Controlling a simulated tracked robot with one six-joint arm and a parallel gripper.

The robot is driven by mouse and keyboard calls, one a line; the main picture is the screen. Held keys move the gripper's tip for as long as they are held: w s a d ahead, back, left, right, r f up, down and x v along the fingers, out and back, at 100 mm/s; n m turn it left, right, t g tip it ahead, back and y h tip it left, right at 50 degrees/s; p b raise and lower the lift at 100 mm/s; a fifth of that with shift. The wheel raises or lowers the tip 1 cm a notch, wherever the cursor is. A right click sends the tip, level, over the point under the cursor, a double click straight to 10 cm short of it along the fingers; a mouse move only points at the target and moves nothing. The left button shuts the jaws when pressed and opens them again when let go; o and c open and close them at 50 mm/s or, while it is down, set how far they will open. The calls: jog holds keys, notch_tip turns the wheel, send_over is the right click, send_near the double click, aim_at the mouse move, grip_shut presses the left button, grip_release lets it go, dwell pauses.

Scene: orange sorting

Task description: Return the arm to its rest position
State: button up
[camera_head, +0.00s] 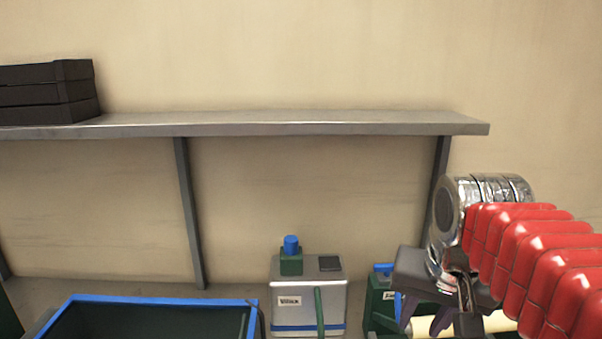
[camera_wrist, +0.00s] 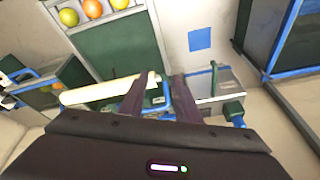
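My gripper shows at the lower right of the head view, at the end of my red-covered arm. Its two dark fingers point downward there. In the wrist view my gripper (camera_wrist: 160,78) has its fingers apart with a visible gap between them. Nothing is held between the fingertips. A cream cylinder (camera_wrist: 110,88) passes behind the left finger in the wrist view. Several fruits, one yellow (camera_wrist: 69,17) and one orange (camera_wrist: 93,8) among them, lie beyond my gripper at the top of the wrist view.
A grey shelf (camera_head: 300,124) with black trays (camera_head: 48,93) runs along the wall. Below it are a blue-rimmed dark bin (camera_head: 160,299), a grey labelled box (camera_head: 308,308) and a green box (camera_head: 382,305) close to my gripper. The wall area above the shelf is free.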

jog(key=s+a+f+n+t, duration=0.1)
jog(key=s+a+f+n, duration=0.2)
jog(key=s+f, duration=0.4)
notch_tip(320, 180, down, 2)
jog(key=shift+a+n+t, duration=0.15)
jog(key=shift+n+t, duration=0.25)
jog(key=shift+n, duration=0.2)
dwell(1.8)
